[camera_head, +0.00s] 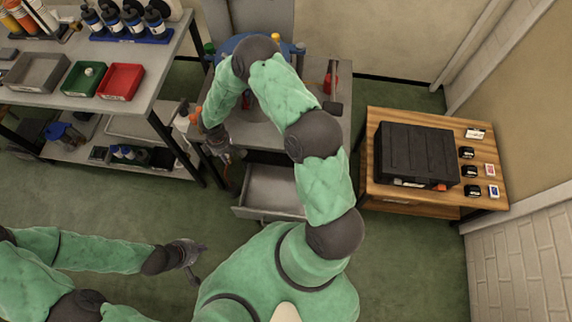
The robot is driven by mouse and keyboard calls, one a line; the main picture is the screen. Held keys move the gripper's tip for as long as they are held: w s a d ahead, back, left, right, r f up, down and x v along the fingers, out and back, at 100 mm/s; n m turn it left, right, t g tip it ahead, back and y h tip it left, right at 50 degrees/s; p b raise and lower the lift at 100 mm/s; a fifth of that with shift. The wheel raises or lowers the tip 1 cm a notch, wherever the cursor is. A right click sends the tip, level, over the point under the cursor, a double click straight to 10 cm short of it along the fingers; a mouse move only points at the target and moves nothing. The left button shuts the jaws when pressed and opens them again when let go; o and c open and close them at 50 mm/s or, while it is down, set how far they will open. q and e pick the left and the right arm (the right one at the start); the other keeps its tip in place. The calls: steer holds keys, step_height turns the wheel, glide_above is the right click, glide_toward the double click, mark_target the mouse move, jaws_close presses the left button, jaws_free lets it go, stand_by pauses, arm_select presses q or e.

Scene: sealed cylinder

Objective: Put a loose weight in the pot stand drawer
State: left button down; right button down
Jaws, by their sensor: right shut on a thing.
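The pot stand's grey drawer (272,190) is pulled open below the grey stand top (262,137), and the part of it I can see looks empty. My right arm loops over the stand, and my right gripper (226,156) points down just left of the drawer's back end. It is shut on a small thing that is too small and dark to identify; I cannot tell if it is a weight. My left gripper (200,262) is open and empty over the green floor, lower left of the drawer. I cannot make out any loose weight for sure.
A shelf unit at left holds a grey bin (35,72), a green bin (84,79), a red bin (120,82) and several bottles. A wooden table (385,196) at right carries a black case (416,154). Floor in front of the drawer is clear.

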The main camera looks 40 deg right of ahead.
steer(key=s+a+f+n+b, duration=0.1)
steer(key=s+a+f+n, duration=0.1)
steer(key=f, duration=0.5)
steer(key=s+a+f+n+b, duration=0.2)
steer(key=f+n, duration=0.1)
steer(key=f, duration=0.4)
steer(key=s+a+f+n+b, duration=0.1)
steer(key=s+a+f+n, duration=0.1)
steer(key=f, duration=0.5)
steer(key=b, duration=0.5)
glide_above(266, 194)
steer(key=a, duration=0.1)
step_height(266, 194, down, 9)
steer(key=shift+w+r, duration=0.15)
steer(key=shift+r, duration=0.05)
steer(key=shift+d+f, duration=0.25)
steer(key=shift+f, duration=0.2)
step_height(266, 194, down, 3)
steer(key=b, duration=0.2)
steer(key=shift+d+f+b, duration=0.1)
steer(key=shift+b, duration=0.2)
steer(key=shift+f, duration=0.1)
steer(key=c, duration=1)
jaws_free()
